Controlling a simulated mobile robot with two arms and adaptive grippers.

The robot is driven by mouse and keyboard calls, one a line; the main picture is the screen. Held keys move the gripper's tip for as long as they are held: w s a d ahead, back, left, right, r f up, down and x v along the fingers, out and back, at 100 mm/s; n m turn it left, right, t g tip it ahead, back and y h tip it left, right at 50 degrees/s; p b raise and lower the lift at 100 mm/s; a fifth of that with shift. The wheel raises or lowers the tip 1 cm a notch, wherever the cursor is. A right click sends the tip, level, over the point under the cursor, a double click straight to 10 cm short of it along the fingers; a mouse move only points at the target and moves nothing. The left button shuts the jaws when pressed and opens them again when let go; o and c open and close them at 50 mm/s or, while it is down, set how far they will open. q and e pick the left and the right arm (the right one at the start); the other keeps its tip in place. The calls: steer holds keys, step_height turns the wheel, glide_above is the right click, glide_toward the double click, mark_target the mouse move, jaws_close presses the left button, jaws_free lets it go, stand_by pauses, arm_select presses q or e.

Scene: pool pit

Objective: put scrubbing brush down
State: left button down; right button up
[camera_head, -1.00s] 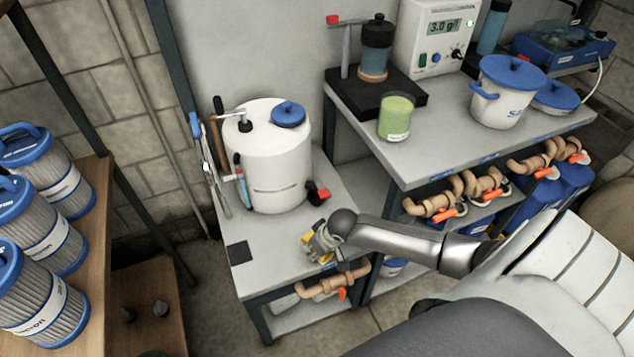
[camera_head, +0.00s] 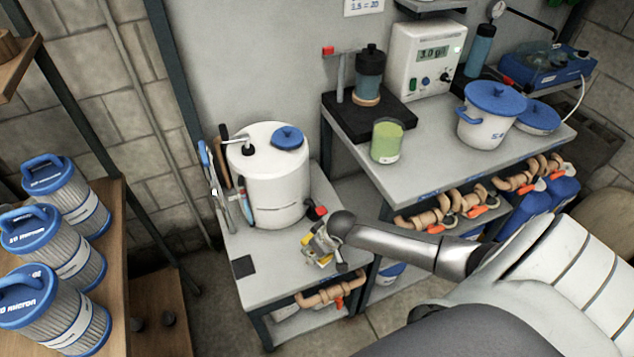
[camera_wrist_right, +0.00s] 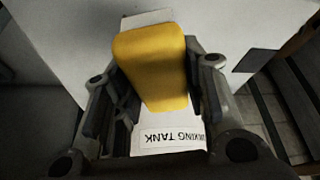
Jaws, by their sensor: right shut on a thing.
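The scrubbing brush shows as a yellow block (camera_wrist_right: 152,65) with a pale part at its far end in the right wrist view. My right gripper (camera_wrist_right: 150,85) is shut on it, one finger on each side. In the head view my right gripper (camera_head: 318,245) is over the front right part of the low grey table (camera_head: 275,285), with a little yellow of the brush showing. I cannot tell whether the brush touches the table. A white label reading "...LKING TANK" (camera_wrist_right: 172,138) lies below the brush in the wrist view. My left gripper is not in view.
A white tank (camera_head: 270,180) with a blue cap stands at the back of the low table, tools at its left. A dark square (camera_head: 243,266) lies at the front left. A pipe with an orange valve (camera_head: 335,290) is below the front edge. Filter cartridges (camera_head: 60,250) stand left.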

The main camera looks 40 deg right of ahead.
stand_by(0.8)
steer(key=w+a+r, duration=0.3)
steer(key=a+r, duration=0.2)
steer(key=r, duration=0.3)
steer(key=w+a+r, duration=0.2)
steer(key=a+r, duration=0.2)
steer(key=r, duration=0.5)
steer(key=a+v, duration=0.2)
steer(key=v, duration=0.7)
steer(key=w+a+v, duration=0.1)
steer(key=a+v, duration=0.1)
steer(key=v, duration=0.7)
steer(key=shift+a+r+m, duration=0.15)
steer(key=shift+r+m, duration=0.25)
steer(key=shift+r, duration=0.1)
steer(key=shift+s, duration=0.1)
